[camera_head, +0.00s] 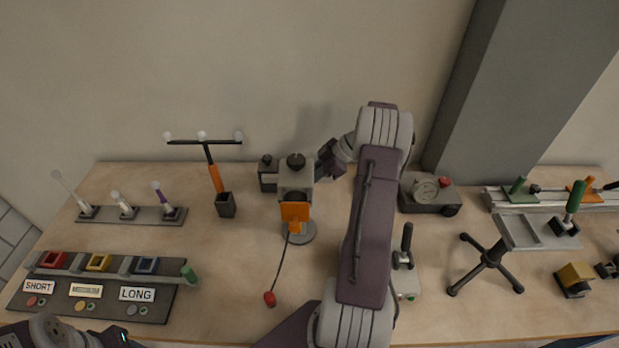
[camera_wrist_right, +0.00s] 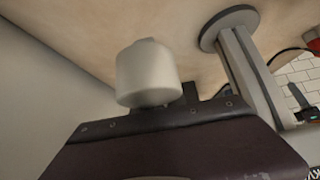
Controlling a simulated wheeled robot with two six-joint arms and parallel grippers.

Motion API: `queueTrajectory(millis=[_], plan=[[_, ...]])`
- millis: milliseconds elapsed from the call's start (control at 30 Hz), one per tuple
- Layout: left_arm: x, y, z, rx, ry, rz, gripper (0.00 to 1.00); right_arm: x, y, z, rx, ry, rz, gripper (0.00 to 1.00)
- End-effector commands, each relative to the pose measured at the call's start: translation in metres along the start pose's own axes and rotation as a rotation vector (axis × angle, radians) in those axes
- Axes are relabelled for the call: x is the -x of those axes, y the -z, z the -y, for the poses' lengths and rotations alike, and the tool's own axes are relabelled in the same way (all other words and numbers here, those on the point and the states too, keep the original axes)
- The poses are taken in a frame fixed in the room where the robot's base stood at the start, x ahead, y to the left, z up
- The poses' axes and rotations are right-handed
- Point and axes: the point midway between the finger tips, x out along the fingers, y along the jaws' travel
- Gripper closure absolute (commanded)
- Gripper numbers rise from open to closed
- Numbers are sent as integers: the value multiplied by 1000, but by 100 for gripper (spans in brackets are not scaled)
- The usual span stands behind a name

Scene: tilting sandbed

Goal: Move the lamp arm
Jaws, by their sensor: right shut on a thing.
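The lamp (camera_head: 297,178) stands at the middle back of the table: a grey boxy head with a black knob on top, an orange plate at its front and a round grey base (camera_head: 302,236). In the right wrist view a round grey disc (camera_wrist_right: 229,24) and a grey post show. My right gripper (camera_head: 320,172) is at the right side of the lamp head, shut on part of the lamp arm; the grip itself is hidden. My left gripper (camera_head: 112,338) is low at the left front edge, away from the lamp, its fingers unclear.
A cord runs from the lamp to a red switch (camera_head: 269,298). An orange-handled T-bar (camera_head: 214,178) stands in a dark holder to the left. A labelled panel (camera_head: 104,292) lies front left.

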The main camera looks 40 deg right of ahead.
Motion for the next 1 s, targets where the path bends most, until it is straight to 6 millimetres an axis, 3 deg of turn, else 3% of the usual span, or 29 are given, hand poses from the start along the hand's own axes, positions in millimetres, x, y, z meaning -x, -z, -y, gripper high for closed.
queueTrajectory(millis=[33,67,100,133,467,800,1000], plan=[[0,0,0,0,0,0,64,0,-1,0,-1,1,3,100],[0,0,0,0,0,0,64,0,-1,0,-1,1,2,75],[0,0,0,0,0,0,64,0,-1,0,-1,1,2,64],[0,0,0,0,0,0,64,0,-1,0,-1,1,2,62],[0,0,0,0,0,0,64,4,0,0,0,-1,1,62],[1,0,0,0,0,0,64,73,-1,-1,-1,-3,2,62],[1,0,0,0,0,0,64,90,-1,0,-1,0,2,62]])
